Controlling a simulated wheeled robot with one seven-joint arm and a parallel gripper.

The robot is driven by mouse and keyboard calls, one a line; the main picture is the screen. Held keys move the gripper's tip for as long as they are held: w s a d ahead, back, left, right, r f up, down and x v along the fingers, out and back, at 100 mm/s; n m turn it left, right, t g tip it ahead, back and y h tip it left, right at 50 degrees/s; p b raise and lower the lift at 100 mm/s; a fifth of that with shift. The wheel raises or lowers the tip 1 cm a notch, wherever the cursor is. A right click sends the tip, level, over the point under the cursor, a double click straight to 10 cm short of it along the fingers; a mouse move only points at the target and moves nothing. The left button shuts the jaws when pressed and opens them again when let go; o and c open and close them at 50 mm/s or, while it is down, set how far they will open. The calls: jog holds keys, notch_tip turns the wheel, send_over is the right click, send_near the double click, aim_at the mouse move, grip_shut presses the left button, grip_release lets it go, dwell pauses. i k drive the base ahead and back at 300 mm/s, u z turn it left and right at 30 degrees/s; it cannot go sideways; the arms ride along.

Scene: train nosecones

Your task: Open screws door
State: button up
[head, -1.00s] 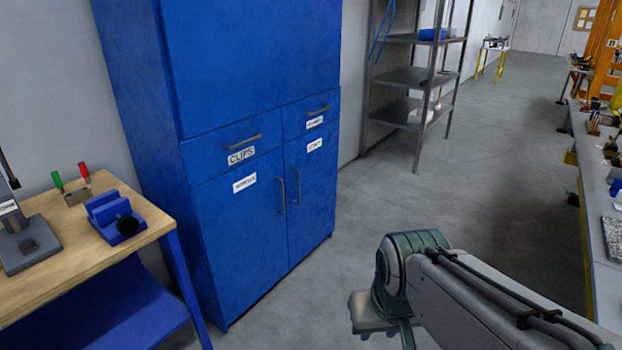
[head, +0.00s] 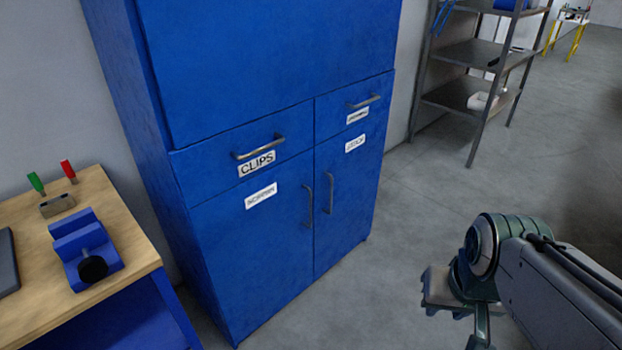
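A blue cabinet (head: 262,60) stands in the middle of the head view. It has two closed lower doors, the left door (head: 250,255) and the right door (head: 345,215), each with a vertical handle near their shared edge, the left handle (head: 308,207) and the right handle (head: 330,193). Both doors carry white labels too blurred to read surely; I cannot tell which says screws. Above them are two closed drawers, the left one labelled CLIPS (head: 257,163). My gripper (head: 460,325) is at the lower right, apart from the cabinet; its fingers are partly cut off by the frame.
A wooden workbench (head: 130,262) with a blue vise (head: 85,250) stands at the left, close to the cabinet. A grey metal shelf rack (head: 480,60) stands behind at the right. The floor (head: 420,200) in front of the doors is clear.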

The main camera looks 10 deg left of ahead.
aim_at(254, 238)
jog(key=u, duration=0.75)
jog(key=i, duration=0.95)
jog(key=u, duration=0.95)
